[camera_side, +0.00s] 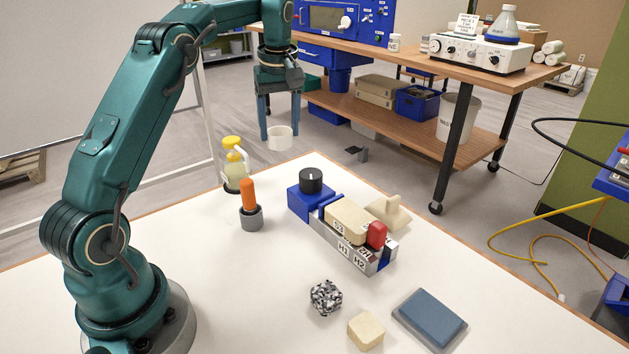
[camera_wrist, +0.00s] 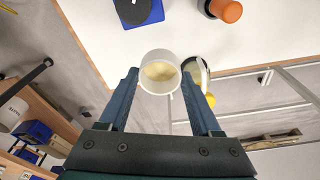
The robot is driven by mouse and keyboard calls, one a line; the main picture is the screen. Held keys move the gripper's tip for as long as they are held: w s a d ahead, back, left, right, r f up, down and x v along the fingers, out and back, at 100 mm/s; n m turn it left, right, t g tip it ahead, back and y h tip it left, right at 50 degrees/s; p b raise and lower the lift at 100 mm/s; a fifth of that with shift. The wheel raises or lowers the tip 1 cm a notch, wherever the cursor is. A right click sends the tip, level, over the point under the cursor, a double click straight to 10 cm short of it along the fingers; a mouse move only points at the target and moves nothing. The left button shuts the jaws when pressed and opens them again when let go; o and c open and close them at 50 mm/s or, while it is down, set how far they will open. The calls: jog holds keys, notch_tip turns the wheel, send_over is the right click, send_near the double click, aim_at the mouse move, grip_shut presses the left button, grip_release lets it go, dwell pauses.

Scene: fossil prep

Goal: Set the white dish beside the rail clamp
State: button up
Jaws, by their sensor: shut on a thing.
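My gripper (camera_side: 281,126) is shut on the white dish (camera_side: 280,142) and holds it up in the air near the table's far edge. In the wrist view the dish (camera_wrist: 144,62) sits between my two fingertips (camera_wrist: 160,76), with something cream-coloured inside. The rail clamp (camera_side: 308,202) is blue with a black knob and stands at the end of a metal rail on the table, apart from the dish. It shows at the top edge of the wrist view (camera_wrist: 155,13). A cream block and a red piece sit along the rail.
A grey cup with an orange-handled tool (camera_side: 251,217) and a yellow-topped bottle (camera_side: 234,176) stand left of the clamp. A beige piece (camera_side: 388,211) lies behind the rail.

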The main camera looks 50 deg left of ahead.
jog(key=shift+r, duration=0.8)
jog(key=shift+d+r, duration=0.15)
jog(key=shift+d, duration=0.3)
jog(key=s+d+f, duration=0.2)
jog(key=s+d, duration=0.3)
jog(key=d, duration=0.3)
jog(key=s+d+f, duration=0.3)
jog(key=s+d, duration=0.2)
jog(key=d, duration=0.2)
jog(key=shift+m, duration=0.5)
jog(key=shift+d+f, duration=0.2)
jog(key=shift+f, duration=4.65)
jog(key=shift+f, duration=0.1)
jog(key=o, duration=1.3)
jog(key=shift+o, duration=0.2)
